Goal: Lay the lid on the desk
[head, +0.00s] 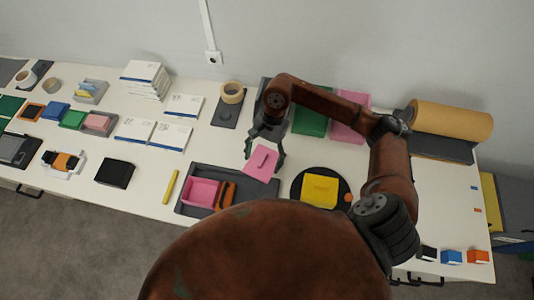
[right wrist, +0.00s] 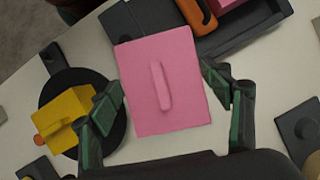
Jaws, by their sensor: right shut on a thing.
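The pink lid (head: 262,166) is a flat plate with a raised bar handle. My right gripper (head: 265,156) is shut on it, with one finger at each side edge. In the right wrist view the lid (right wrist: 142,75) shows almost square on, handle facing the camera, between the two fingers. It appears held above the desk (head: 145,197), partly over the back edge of the dark tray. An open pink box (head: 201,191) sits in that tray. My left gripper is not in view.
The dark tray (head: 227,172) also holds an orange-brown item (head: 226,195). To its right, a yellow box (head: 319,190) sits on a black round plate (head: 298,182). A tape roll on a dark base (head: 226,112) stands behind left. White desk shows left of the lid.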

